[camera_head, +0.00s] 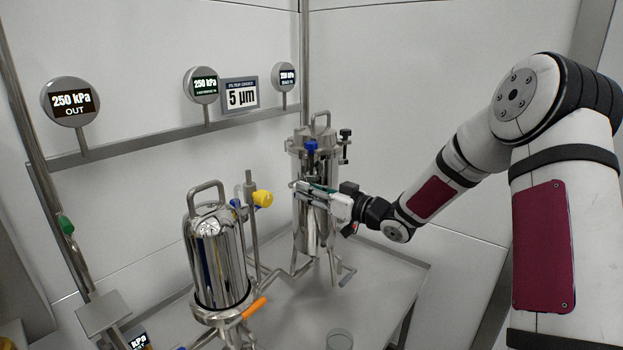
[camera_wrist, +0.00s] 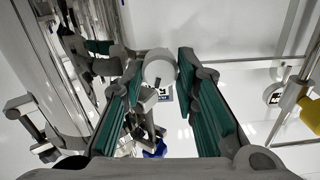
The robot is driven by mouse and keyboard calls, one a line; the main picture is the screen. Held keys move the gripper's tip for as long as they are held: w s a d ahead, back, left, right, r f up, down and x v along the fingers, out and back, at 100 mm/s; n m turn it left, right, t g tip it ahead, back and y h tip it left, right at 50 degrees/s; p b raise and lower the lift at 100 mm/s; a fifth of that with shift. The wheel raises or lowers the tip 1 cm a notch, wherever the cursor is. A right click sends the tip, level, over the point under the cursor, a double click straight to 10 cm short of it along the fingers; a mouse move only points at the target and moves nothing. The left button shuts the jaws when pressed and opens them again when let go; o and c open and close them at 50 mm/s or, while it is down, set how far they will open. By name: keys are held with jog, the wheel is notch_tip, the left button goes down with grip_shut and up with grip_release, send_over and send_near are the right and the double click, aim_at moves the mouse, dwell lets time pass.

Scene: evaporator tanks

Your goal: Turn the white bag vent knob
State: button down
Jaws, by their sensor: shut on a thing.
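In the wrist view, a whitish round knob (camera_wrist: 158,66) sits between the fingertips of my gripper (camera_wrist: 157,78), with the green-padded fingers on both sides of it. My gripper is shut on this knob. In the head view, my gripper (camera_head: 309,189) reaches in from the right, in front of the rear steel tank (camera_head: 318,228), just below a blue knob (camera_head: 311,147). The white knob cannot be made out there, as the fingers cover that spot.
A second steel tank (camera_head: 218,265) stands front left, with a yellow knob (camera_head: 263,198) and an orange handle (camera_head: 254,308) near it. A black knob (camera_head: 346,133) is at the rear tank's right. Gauges, one reading 250 kPa (camera_head: 71,101), hang on the rail behind. The table's right side (camera_head: 385,275) is fairly clear.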

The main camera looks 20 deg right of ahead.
jog(key=shift+m+p, duration=3.7)
jog(key=shift+p, duration=0.05)
jog(key=shift+f, duration=0.1)
jog(key=c, duration=1.5)
grip_release()
jog(key=shift+c, duration=0.2)
jog(key=v, duration=1.2)
